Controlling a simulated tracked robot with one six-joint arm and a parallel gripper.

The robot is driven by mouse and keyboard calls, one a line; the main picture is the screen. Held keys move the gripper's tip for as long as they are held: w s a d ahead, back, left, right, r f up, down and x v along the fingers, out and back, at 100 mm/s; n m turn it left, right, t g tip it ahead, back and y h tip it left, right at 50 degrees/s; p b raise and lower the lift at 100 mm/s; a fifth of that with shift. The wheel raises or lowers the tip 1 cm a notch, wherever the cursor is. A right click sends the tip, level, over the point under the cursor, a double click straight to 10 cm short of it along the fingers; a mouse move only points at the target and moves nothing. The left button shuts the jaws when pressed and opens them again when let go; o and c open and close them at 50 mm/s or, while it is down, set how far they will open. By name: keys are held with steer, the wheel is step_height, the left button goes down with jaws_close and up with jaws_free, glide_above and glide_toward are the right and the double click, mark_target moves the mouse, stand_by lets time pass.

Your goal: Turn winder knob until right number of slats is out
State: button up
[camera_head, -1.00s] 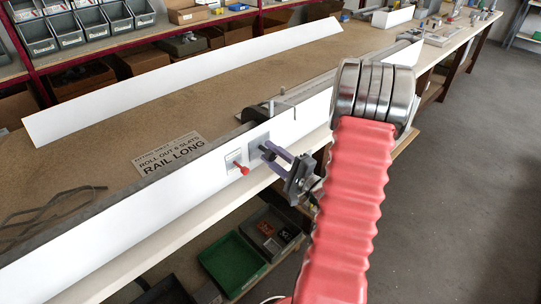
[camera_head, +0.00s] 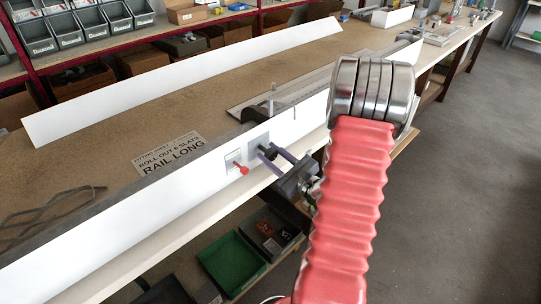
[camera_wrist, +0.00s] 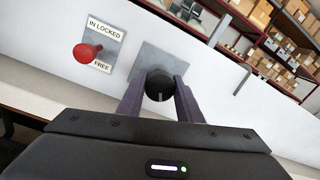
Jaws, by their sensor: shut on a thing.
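My gripper (camera_head: 266,152) is shut on the dark round winder knob (camera_wrist: 159,84), one finger on each side of it. The knob sits on a grey square plate (camera_wrist: 150,62) on the front of the long white rail (camera_head: 130,212). Left of it is a red-tipped lever (camera_wrist: 87,52) between the labels "IN LOCKED" and "FREE"; its exact setting is hard to tell. A pale grey slat sheet (camera_head: 262,98) lies flat on the bench behind the rail; single slats cannot be made out. A card (camera_head: 168,153) reads "ROLL OUT 6 SLATS RAIL LONG".
Another long white profile (camera_head: 180,84) stands farther back on the brown bench. A thin upright pin (camera_head: 294,101) rises by the rail near the knob. A green bin (camera_head: 233,262) sits below the bench. Shelves with boxes stand behind; the floor at right is clear.

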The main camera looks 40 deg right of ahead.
steer(key=m, duration=0.4)
steer(key=shift+f+m, duration=0.25)
steer(key=shift+m, duration=0.15)
steer(key=m, duration=0.4)
steer(key=shift+a+m+g, duration=0.1)
steer(key=shift+m+g, duration=0.2)
steer(key=shift+g, duration=0.1)
steer(key=m, duration=0.8)
steer(key=shift+r+m+y, duration=0.1)
steer(key=shift+m+y, duration=0.2)
steer(key=m, duration=0.3)
steer(key=shift+m, duration=0.3)
steer(key=m, duration=0.4)
steer(key=shift+y, duration=0.3)
steer(key=m, duration=0.4)
steer(key=shift+m, duration=0.3)
steer(key=shift+m+y, duration=0.3)
steer(key=shift+m, duration=1.6)
